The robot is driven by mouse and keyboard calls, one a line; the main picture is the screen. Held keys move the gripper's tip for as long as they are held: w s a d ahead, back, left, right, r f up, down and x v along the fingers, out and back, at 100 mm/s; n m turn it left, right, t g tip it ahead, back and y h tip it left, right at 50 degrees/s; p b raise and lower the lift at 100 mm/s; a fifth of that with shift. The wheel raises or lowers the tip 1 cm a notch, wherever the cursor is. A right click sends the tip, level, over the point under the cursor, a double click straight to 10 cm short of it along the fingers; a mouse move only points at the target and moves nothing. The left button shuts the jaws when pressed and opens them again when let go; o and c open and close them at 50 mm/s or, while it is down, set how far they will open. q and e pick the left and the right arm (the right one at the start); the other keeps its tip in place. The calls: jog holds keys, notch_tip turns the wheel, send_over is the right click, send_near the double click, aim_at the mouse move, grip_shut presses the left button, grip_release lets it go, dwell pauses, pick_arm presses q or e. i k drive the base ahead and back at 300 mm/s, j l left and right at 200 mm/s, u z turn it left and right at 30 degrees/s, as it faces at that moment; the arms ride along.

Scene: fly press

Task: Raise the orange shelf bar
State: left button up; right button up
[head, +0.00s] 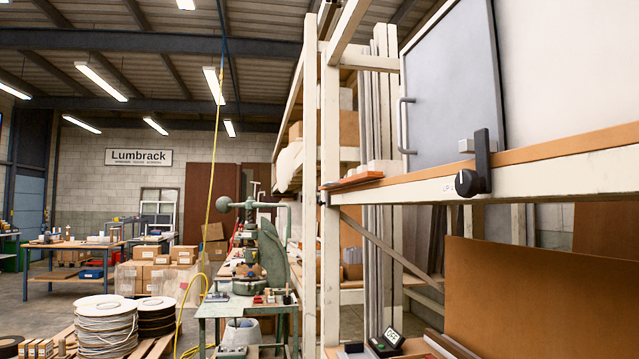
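An orange-brown flat bar (355,180) lies on the left end of the cream shelf beam (560,180), at the right of the head view. A longer orange-brown strip (570,146) runs along the top edge of the same beam. I cannot tell which of the two is the orange shelf bar. A black lever with a round hub (475,168) is fixed to the beam's front, its arm pointing up. Neither of my grippers is in view.
A cream shelf upright (330,200) stands left of the beam. A grey door panel with a handle (455,85) is behind it. Below are a brown board (540,300) and a small black device (387,342). A green fly press (270,250) and cable spools (105,328) stand left.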

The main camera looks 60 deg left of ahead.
aim_at(366, 177)
jog(key=u, duration=1.85)
jog(key=i+j+z, duration=0.2)
jog(key=i+j, duration=0.15)
jog(key=i, duration=0.25)
jog(key=i+j+z, duration=0.15)
jog(key=i+j, duration=0.3)
jog(key=i, duration=0.15)
